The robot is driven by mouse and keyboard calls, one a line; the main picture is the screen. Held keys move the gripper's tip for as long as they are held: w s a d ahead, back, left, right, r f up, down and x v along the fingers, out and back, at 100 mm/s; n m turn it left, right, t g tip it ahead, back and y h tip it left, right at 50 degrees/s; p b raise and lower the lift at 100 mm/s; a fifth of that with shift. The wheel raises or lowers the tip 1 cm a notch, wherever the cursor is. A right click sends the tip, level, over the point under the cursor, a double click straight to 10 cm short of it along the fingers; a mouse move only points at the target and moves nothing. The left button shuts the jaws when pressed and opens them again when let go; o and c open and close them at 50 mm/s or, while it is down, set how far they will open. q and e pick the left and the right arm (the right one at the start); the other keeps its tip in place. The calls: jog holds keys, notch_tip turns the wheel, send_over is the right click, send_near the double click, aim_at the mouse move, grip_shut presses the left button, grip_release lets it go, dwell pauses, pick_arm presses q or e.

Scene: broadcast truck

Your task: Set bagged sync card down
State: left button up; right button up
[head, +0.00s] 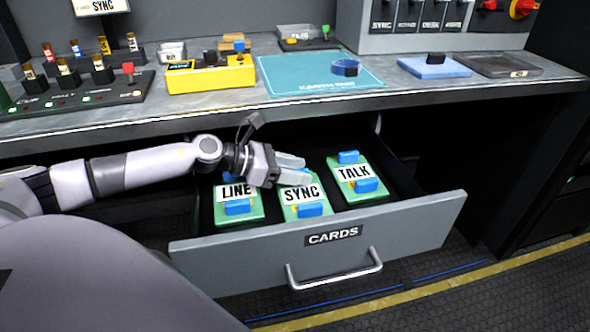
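The sync card (303,213) is a green board with a white SYNC label and blue handle blocks. It lies in the open drawer (420,222) marked CARDS, between the LINE card (226,214) and the TALK card (370,196). No bag can be made out around it. My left gripper (294,170) is over the sync card's far end, and its fingers hide the far handle there. I cannot tell whether the fingers are open or closed on that handle. My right gripper is out of view.
On the counter above are a teal mat (300,77) with a blue band (346,68), a yellow box (210,77), a blue pad (434,67), a dark tray (499,66) and a switch panel (75,90). The counter edge overhangs the drawer's back.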

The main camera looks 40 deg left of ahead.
pick_arm(q)
jog(key=shift+b+v, duration=0.3)
jog(key=shift+v, duration=1.85)
jog(key=shift+p+v, duration=0.3)
jog(key=shift+v, duration=1.25)
jog(key=shift+s+d, duration=0.1)
jog(key=shift+s, duration=0.05)
